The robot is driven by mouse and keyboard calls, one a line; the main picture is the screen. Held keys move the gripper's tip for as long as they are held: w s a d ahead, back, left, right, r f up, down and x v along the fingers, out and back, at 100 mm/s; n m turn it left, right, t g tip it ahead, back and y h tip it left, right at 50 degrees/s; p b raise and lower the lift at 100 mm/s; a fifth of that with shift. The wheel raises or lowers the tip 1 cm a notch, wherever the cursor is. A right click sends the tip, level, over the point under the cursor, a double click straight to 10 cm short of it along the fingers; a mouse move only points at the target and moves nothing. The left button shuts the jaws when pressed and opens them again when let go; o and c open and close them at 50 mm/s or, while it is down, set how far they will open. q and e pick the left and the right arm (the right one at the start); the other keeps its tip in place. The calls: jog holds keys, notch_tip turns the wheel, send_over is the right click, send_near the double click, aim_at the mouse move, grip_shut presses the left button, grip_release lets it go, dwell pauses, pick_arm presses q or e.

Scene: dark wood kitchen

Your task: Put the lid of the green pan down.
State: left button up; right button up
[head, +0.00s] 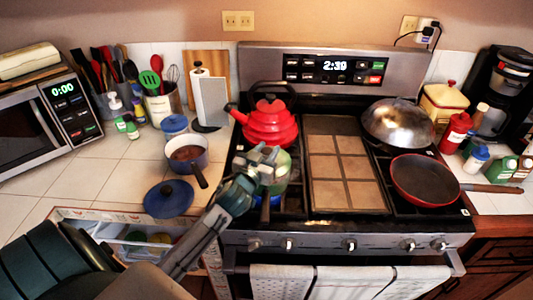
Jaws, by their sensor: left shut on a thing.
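My left gripper (263,166) reaches in from the lower left and is shut on the lid of the green pan. The green lid (283,161) shows partly behind the gripper. The green pan (281,187) is at the front left of the stove, with its dark handle (265,209) pointing to the front. The lid is over the pan or very close to it; the gripper hides whether they touch. My right gripper is not in view.
A red kettle (269,124) stands right behind the pan. A tiled griddle (343,170) lies to its right. On the left counter are a blue saucepan (188,153) and a blue lid (168,198). A drawer (150,238) is open below. Counter tiles at left are free.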

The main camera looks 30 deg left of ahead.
pick_arm(q)
jog(key=shift+d+f, duration=0.1)
jog(key=shift+f, duration=0.5)
jog(key=shift+s+d, duration=0.1)
jog(key=shift+d, duration=0.05)
jog(key=shift+f+b, duration=0.45)
jog(key=o, duration=1)
jog(key=shift+r, duration=0.1)
jog(key=shift+r+p, duration=0.3)
jog(key=shift+p, duration=0.1)
jog(key=shift+s+r, duration=0.1)
jog(key=shift+r, duration=0.05)
jog(key=shift+s+d+b, duration=0.3)
jog(key=shift+s+b, duration=0.4)
jog(key=shift+s, duration=1.25)
jog(key=shift+s+d+b, duration=0.3)
jog(key=shift+s+b, duration=0.4)
jog(key=shift+s, duration=1.2)
jog(key=shift+s+d+b, duration=0.3)
jog(key=shift+s+b, duration=0.4)
jog(key=shift+s, duration=1.25)
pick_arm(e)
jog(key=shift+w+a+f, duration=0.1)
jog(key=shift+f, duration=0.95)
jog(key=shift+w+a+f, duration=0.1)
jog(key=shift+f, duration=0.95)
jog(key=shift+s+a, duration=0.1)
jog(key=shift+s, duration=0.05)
